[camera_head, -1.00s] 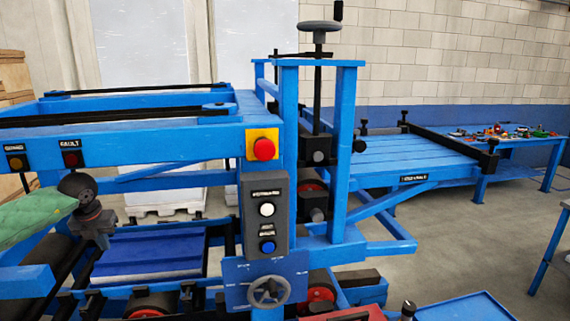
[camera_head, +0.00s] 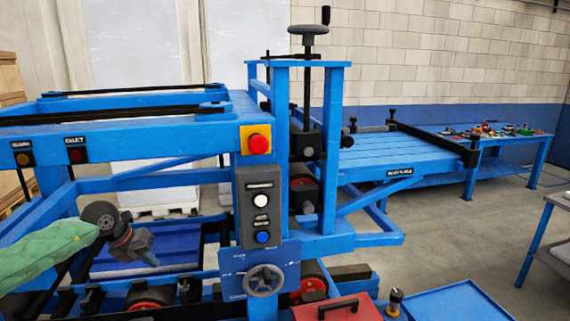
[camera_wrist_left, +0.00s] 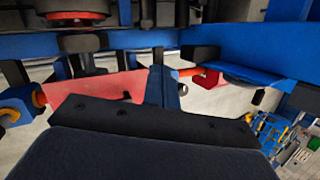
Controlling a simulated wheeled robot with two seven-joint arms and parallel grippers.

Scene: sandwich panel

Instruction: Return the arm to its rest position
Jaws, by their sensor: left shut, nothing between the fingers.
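My left arm, in a green sleeve, comes in from the left in the head view. My left gripper (camera_head: 146,254) points down and to the right, in front of the blue machine (camera_head: 180,128) and over the blue panel (camera_head: 185,257) low inside its frame. It is shut and holds nothing. In the left wrist view the dark gripper body (camera_wrist_left: 160,150) fills the bottom, with blue beams and red parts of the machine close beyond it. My right gripper is not in view.
A control box (camera_head: 261,212) with white and blue buttons, a red stop button (camera_head: 259,143) and a handwheel (camera_head: 264,280) face me. A red toolbox (camera_head: 340,308) and a blue tray (camera_head: 455,303) stand at the lower right. Open floor (camera_head: 450,235) lies right of the machine.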

